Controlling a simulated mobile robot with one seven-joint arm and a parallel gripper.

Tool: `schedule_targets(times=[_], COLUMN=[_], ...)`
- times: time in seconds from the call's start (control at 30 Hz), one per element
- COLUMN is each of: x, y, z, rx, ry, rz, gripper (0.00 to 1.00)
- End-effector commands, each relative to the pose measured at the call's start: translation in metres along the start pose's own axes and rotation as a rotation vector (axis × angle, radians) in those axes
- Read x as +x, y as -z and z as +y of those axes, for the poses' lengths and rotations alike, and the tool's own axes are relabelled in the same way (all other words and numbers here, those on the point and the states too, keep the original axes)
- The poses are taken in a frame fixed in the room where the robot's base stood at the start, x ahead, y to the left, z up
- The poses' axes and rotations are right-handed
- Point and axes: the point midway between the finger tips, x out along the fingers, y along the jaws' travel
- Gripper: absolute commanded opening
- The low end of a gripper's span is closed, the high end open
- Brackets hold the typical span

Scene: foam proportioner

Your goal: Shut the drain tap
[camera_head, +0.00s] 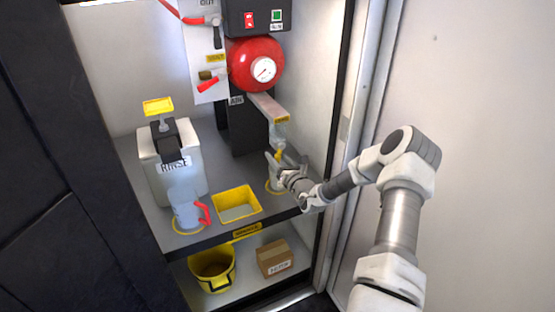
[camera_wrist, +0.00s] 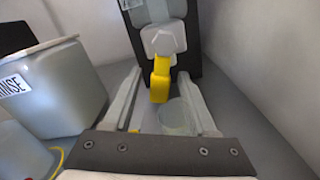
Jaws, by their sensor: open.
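The drain tap is a pale hexagonal body with a yellow handle (camera_wrist: 160,80) hanging down from it in the wrist view. In the head view its yellow handle (camera_head: 279,154) shows small below a pale pipe with a yellow label, partly behind my gripper. My gripper (camera_head: 277,164) reaches in from the right at the tap's height. In the wrist view my gripper (camera_wrist: 159,76) is open, with one finger on each side of the yellow handle; I cannot tell whether either touches it. A clear cup (camera_wrist: 176,117) stands below the tap, seen between the fingers.
A white RINSE container (camera_head: 173,165), a clear jug (camera_head: 186,208) with red handle and a yellow tray (camera_head: 237,203) stand on the shelf to the left. A red tank (camera_head: 255,62) hangs above. The cabinet's right wall (camera_head: 322,110) is close to my arm.

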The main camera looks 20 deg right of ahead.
Motion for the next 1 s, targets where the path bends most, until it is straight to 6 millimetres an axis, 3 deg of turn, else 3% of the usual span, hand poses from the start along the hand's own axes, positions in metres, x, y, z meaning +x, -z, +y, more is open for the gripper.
schedule_targets(times=[0.27,0.6,1.0], x=[0.0012,0.0009,0.0007], y=[-0.0001,-0.0001,-0.0011], z=[-0.0001,-0.0001,0.0016], rx=[0.0,-0.001,0.026], ry=[0.0,0.0,0.0], rz=[0.0,0.0,0.0], gripper=[0.57,0.0,0.0])
